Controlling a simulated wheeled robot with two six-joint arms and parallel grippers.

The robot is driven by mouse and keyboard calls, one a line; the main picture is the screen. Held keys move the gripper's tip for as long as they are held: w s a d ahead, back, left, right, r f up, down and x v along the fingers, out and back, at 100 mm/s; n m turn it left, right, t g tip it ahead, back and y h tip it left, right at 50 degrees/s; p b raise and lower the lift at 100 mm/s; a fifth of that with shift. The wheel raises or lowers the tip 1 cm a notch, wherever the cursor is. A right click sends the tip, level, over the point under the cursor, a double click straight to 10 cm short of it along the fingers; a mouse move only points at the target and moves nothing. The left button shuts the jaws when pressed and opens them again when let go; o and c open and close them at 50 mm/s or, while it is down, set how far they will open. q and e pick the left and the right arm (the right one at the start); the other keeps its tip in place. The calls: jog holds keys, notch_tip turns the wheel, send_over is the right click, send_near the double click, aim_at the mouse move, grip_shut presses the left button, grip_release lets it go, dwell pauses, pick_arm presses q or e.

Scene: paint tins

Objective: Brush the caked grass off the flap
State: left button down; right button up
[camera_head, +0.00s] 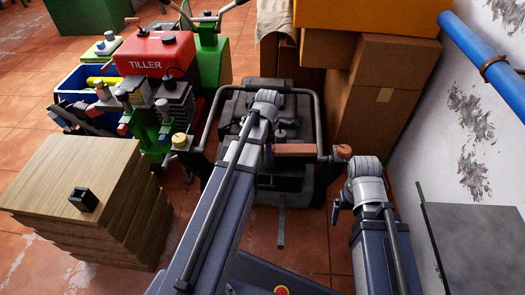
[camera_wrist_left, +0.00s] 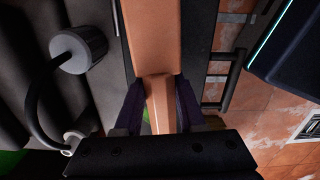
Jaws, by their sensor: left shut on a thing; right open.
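A dark mower-like machine (camera_head: 240,105) with a looped handle stands at the middle back. Its dark lower rear part (camera_head: 285,184) may be the flap; I cannot make out caked grass on it. My left gripper (camera_wrist_left: 158,105) is shut on the brown wooden handle of the brush (camera_wrist_left: 150,45). In the head view the brush (camera_head: 295,149) lies level across the machine's rear, right of my left wrist; its bristles are hidden. I cannot tell whether it touches the machine. My right gripper (camera_head: 338,207) is open, low at right, and mostly hidden by its wrist.
A red and green tiller (camera_head: 165,55) and a stack of wooden boards (camera_head: 75,185) with a small black block stand at left. Cardboard boxes (camera_head: 385,95) and a wall with a blue pipe (camera_head: 485,58) bound the right. A grey panel (camera_head: 475,245) stands at lower right.

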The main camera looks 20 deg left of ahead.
pick_arm(q)
jog(key=shift+w+d, duration=0.15)
jog(key=shift+d, duration=0.15)
jog(key=shift+s+d+r, duration=0.1)
jog(key=shift+s, duration=0.4)
jog(key=shift+s+a, duration=0.2)
jog(key=shift+a, duration=0.45)
jog(key=shift+s+a, duration=0.2)
jog(key=shift+a, duration=0.45)
jog(key=shift+s+a, duration=0.1)
jog(key=shift+a, duration=0.25)
jog(key=shift+s+a, duration=0.3)
jog(key=shift+a, duration=0.5)
jog(key=shift+s+a, duration=0.25)
jog(key=shift+a, duration=0.55)
